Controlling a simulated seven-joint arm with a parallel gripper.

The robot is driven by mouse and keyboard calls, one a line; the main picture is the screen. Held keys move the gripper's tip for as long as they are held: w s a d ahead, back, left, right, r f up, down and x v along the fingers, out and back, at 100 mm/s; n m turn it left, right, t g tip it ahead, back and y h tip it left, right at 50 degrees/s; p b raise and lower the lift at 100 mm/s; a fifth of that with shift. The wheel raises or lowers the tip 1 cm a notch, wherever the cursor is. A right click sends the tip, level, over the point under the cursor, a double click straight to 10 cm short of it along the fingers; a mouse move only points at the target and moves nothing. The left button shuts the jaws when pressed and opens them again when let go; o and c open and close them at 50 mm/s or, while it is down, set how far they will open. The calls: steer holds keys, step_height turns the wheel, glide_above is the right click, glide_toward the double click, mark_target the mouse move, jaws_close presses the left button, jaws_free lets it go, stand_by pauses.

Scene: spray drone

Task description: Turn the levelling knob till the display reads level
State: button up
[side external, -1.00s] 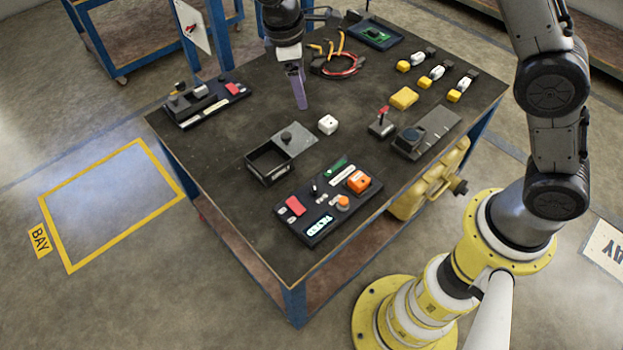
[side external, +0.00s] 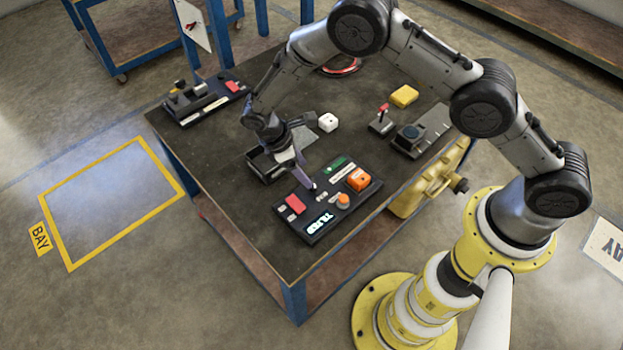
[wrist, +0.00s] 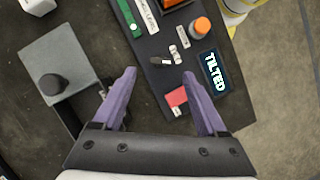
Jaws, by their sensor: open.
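A dark control panel (side external: 345,215) lies at the table's near edge. Its display (wrist: 215,72) reads TILTED and also glows in the side view (side external: 319,223). A round orange knob (wrist: 200,27) stands beside the display, also visible in the side view (side external: 343,200). A small dark control (wrist: 158,61) sits on the panel near white label plates. I cannot tell from the labels which is the levelling knob. My gripper (wrist: 159,74) is open and empty above the panel's left part, its fingers either side of the small dark control in the wrist view. In the side view my gripper (side external: 309,185) partly covers the panel.
The panel also carries a red block (wrist: 176,97) and an orange box (side external: 358,179). An open box with a grey lid (wrist: 60,69) and black knob lies beside my gripper.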

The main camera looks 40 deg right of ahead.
mark_target(312, 180)
steer(key=x, duration=0.6)
jaws_close()
stand_by(0.3)
